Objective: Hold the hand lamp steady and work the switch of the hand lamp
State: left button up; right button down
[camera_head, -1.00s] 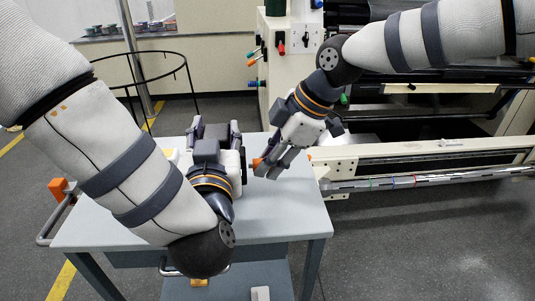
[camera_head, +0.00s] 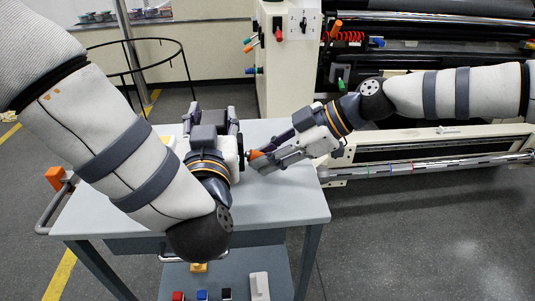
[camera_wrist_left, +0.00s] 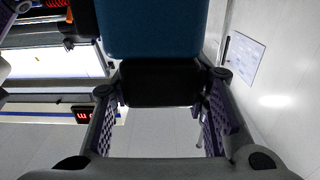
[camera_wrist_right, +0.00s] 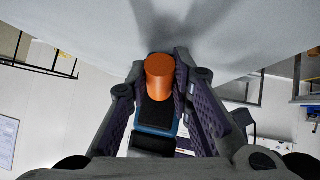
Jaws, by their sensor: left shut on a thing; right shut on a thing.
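The hand lamp shows in the left wrist view as a blue body (camera_wrist_left: 150,30) with a black part (camera_wrist_left: 160,82) between the fingers. My left gripper (camera_head: 214,112) is shut on the lamp and hides most of it in the head view. An orange cylindrical part, which looks like the switch, (camera_wrist_right: 160,77) stands out from the lamp's end in the right wrist view, with blue and black lamp surfaces behind it. My right gripper (camera_head: 258,160) comes in from the right, shut on this orange part. The fingers hide its sides.
The grey table (camera_head: 285,205) is clear at its front right. An orange block (camera_head: 56,178) sits by the cart handle at left. Coloured blocks (camera_head: 178,296) lie on the lower shelf. A large machine (camera_head: 430,150) stands behind, with a wire hoop stand (camera_head: 183,70) at back left.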

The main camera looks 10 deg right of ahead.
pick_arm(q)
jog(key=shift+s+d+f, duration=0.1)
jog(key=shift+f, duration=0.2)
pick_arm(e)
jog(key=shift+a, duration=0.1)
jog(key=c, duration=1.4)
grip_release()
jog(key=shift+f, duration=0.1)
jog(key=v, duration=1.2)
pick_arm(q)
jog(key=o, duration=1.4)
jog(key=shift+c, duration=0.2)
jog(key=shift+r, duration=0.1)
pick_arm(e)
jog(key=shift+w, duration=0.1)
